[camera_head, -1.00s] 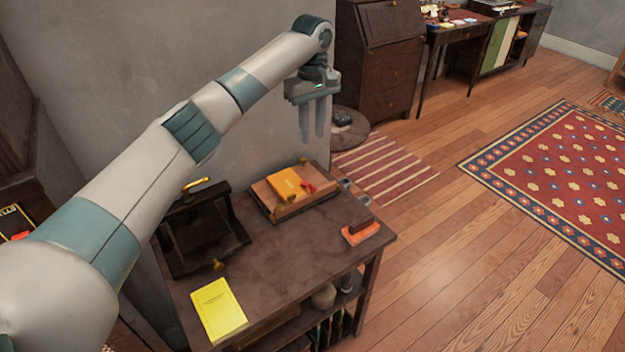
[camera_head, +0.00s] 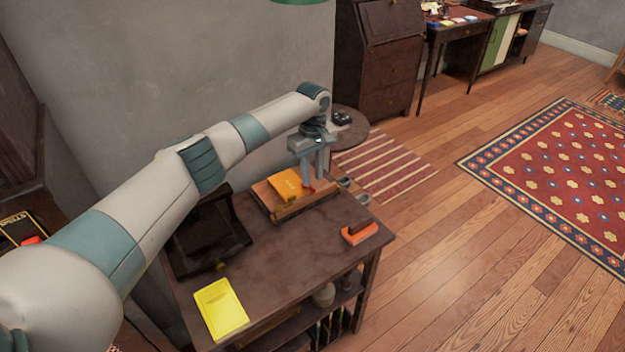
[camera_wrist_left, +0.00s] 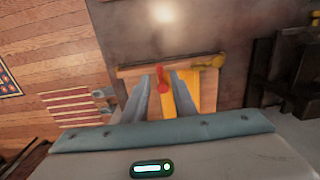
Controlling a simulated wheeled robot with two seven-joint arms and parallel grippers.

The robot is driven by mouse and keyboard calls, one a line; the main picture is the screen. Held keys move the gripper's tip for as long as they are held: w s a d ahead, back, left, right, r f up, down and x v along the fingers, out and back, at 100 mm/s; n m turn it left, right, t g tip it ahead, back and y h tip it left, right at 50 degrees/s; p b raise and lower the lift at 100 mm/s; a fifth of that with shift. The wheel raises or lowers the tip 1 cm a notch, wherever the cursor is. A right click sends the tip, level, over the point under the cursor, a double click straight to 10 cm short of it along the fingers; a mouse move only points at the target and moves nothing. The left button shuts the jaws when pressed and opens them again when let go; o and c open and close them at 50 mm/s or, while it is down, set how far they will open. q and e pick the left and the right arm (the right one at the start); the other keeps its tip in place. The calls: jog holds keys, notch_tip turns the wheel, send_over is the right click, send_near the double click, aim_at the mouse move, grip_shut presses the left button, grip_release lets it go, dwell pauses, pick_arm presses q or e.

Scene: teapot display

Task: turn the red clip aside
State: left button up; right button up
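The red clip (camera_wrist_left: 161,79) shows in the left wrist view on the near edge of a wooden stand, between my two finger lines. In the head view the clip (camera_head: 311,190) is a small red spot just under the fingertips. The wooden stand (camera_head: 273,204) holds an orange-yellow book or box (camera_head: 287,184) on the dark table. My left gripper (camera_head: 315,183) points down over the stand's right end; it also shows in the left wrist view (camera_wrist_left: 160,80). Its fingers are apart with nothing gripped. Whether they touch the clip cannot be told. My right gripper is not in view.
The dark table (camera_head: 290,270) also bears a yellow booklet (camera_head: 220,308), a black stand (camera_head: 207,240) at the left and an orange-red block (camera_head: 358,233) at the right. Grey metal rings (camera_head: 346,182) stick out at the table's far right edge. The table's middle is clear.

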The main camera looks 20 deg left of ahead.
pick_arm(q)
notch_tip(320, 180, down, 2)
jog(key=shift+f, duration=0.65)
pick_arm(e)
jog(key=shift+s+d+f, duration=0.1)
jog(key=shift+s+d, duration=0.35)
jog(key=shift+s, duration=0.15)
pick_arm(q)
grip_shut()
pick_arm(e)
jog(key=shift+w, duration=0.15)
